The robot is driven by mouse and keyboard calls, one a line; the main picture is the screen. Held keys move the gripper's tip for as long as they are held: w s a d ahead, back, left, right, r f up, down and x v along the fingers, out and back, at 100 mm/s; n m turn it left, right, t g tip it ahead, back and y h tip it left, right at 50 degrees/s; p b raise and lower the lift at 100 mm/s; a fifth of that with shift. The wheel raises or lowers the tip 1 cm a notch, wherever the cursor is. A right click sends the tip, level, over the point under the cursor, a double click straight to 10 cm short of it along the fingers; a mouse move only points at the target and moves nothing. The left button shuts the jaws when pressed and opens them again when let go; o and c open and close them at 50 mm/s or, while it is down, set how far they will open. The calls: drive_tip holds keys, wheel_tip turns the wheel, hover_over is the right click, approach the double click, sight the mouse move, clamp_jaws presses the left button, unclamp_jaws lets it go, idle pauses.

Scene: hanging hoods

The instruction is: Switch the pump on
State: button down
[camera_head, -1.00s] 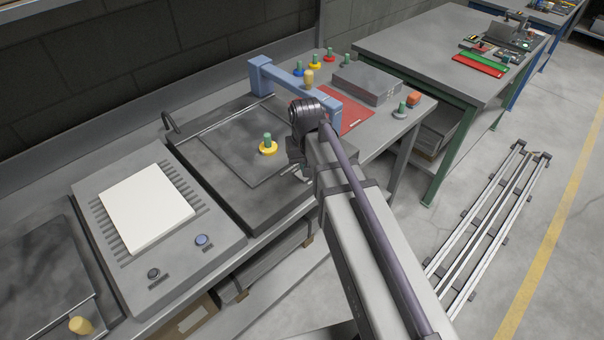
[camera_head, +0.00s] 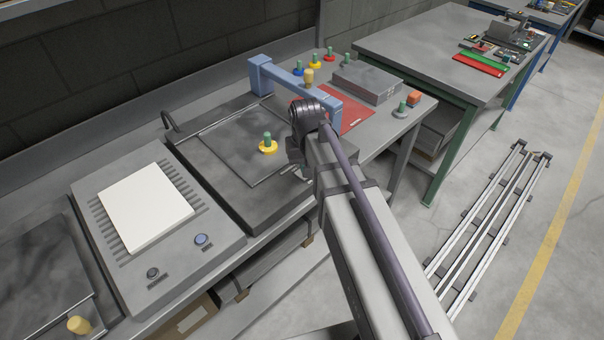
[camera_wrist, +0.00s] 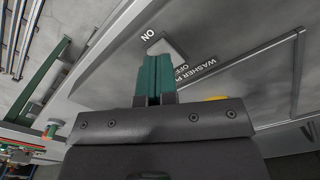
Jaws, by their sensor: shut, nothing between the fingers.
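The pump switch (camera_wrist: 167,50) is a small light-grey rocker on a grey panel in the wrist view. The panel is marked ON at one end and OFF at the other, with the partly covered label WASHER P... beside it. My gripper (camera_wrist: 156,58) has green fingers closed together and empty. Their tips lie over the lower-left edge of the switch, toward the ON side; I cannot tell whether they touch it. In the head view my wrist hides the switch, at the front right of the dark washer unit (camera_head: 205,178).
A yellow-based green-topped piece (camera_head: 268,146) stands on the washer lid. A blue bar (camera_head: 290,82) spans behind my wrist. A panel with a white plate (camera_head: 145,207) is on the left. A red mat (camera_head: 358,122) and a grey box (camera_head: 367,83) are on the right.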

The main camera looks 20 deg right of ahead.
drive_tip(key=shift+f+b, duration=0.95)
drive_tip(key=shift+f, duration=0.05)
drive_tip(key=shift+r, duration=0.1)
wheel_tip(320, 180, up, 7)
drive_tip(key=p, duration=0.7)
drive_tip(key=s, duration=1.1)
